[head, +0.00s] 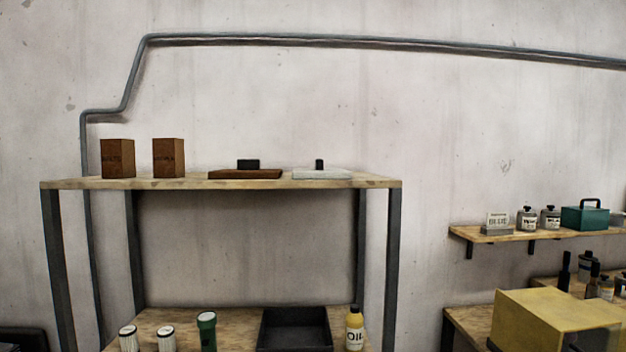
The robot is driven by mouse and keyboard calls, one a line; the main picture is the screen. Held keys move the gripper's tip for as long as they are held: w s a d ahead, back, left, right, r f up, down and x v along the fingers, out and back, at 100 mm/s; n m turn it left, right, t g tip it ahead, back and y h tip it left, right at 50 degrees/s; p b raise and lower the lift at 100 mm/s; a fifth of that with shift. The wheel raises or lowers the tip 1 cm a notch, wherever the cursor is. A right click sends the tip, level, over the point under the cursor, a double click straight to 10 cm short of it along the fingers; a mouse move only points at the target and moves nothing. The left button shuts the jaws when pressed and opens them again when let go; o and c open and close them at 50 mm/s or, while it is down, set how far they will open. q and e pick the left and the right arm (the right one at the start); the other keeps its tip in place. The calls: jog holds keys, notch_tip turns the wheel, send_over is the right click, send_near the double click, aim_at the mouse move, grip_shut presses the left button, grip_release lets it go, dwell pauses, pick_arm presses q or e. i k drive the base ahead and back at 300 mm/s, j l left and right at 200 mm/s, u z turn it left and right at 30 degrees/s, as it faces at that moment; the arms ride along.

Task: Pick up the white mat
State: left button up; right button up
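The white mat (312,175) lies flat on the top board of a tall shelf (120,184), toward its right end. A small dark upright object (319,164) stands on or just behind the mat; I cannot tell which. A brown mat or board (230,175) lies to the left of the white one, with a small black block (248,164) on or behind it. Neither of my grippers shows in the head view.
Two brown boxes (117,158) (168,157) stand on the shelf's left half. The lower board holds a black tray (294,330), a yellow oil bottle (354,328) and several cans. At right are a wall shelf (492,236) with jars and a yellow box (540,320).

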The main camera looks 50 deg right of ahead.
aim_at(319, 168)
jog(key=z, duration=0.4)
jog(key=k+z, duration=0.1)
jog(key=z, duration=0.3)
jog(key=k+z, duration=0.1)
jog(key=z, duration=0.65)
jog(key=k+l, duration=0.05)
